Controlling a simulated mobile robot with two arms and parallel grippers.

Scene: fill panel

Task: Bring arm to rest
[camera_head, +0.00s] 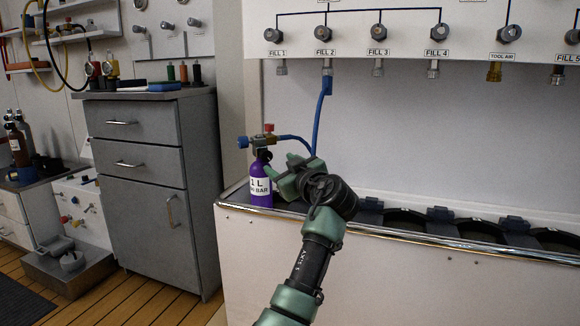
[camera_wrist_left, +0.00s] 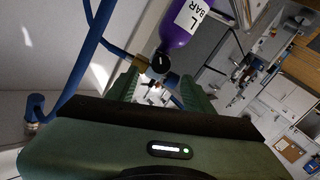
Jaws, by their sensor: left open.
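A purple cylinder (camera_head: 260,185) with a white label stands upright at the left end of the panel's counter, and part of it shows in the left wrist view (camera_wrist_left: 185,25). Its valve (camera_head: 265,138) has a red knob on top and a blue knob at the left. A blue hose (camera_head: 321,110) runs from the FILL 2 outlet (camera_head: 327,71) down to the valve. My green left gripper (camera_head: 281,168) is open, just right of the cylinder and below the valve. In the left wrist view its fingers (camera_wrist_left: 160,88) lie either side of the valve fittings; contact is unclear. My right gripper is out of view.
Empty round holders (camera_head: 480,228) line the counter to the right. The fill panel (camera_head: 350,20) with several valves hangs above. A grey cabinet (camera_head: 150,180) stands at the left, and the wooden floor (camera_head: 130,300) in front of it is clear.

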